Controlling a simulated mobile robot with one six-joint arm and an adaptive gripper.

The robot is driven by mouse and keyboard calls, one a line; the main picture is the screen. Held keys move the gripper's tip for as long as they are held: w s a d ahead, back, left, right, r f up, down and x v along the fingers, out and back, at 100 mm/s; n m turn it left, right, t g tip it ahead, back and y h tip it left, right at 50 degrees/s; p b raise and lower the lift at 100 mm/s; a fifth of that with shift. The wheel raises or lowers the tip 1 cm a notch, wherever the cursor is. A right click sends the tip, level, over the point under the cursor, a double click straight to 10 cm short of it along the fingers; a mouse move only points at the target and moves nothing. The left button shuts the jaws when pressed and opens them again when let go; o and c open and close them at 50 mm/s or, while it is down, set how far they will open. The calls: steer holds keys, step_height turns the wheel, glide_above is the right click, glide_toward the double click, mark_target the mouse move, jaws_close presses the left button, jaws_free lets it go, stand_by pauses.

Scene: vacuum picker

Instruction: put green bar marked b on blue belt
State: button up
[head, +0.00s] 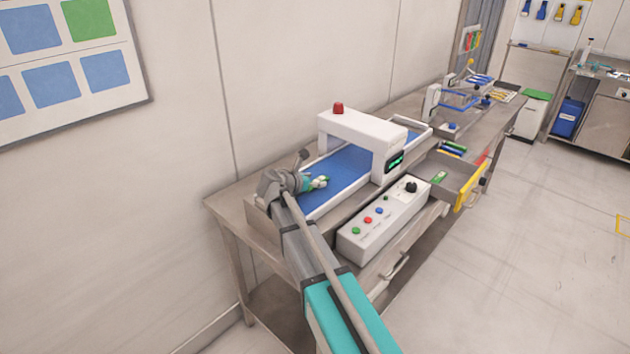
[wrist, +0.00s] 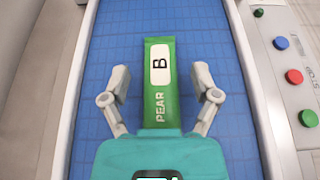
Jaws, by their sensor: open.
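The green bar (wrist: 158,105) has a white label with a black B and the word PEAR. In the wrist view it lies on the blue belt (wrist: 205,35), lengthwise along it. My gripper (wrist: 163,85) is open, with one finger on each side of the bar and a gap between each finger and it. The bar's near end is hidden behind my gripper's body. In the head view my gripper (head: 322,182) is low over the near end of the blue belt (head: 345,169); a little green shows by its fingers.
A white arch with a red lamp (head: 338,108) spans the belt. A control box (head: 383,220) with coloured buttons stands in front. An open drawer (head: 458,179) to the right holds another green bar (head: 439,178). A wall stands behind the bench.

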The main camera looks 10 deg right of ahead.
steer(key=p+v, duration=0.4)
steer(key=v, duration=0.8)
steer(key=shift+f, duration=0.15)
stand_by(0.3)
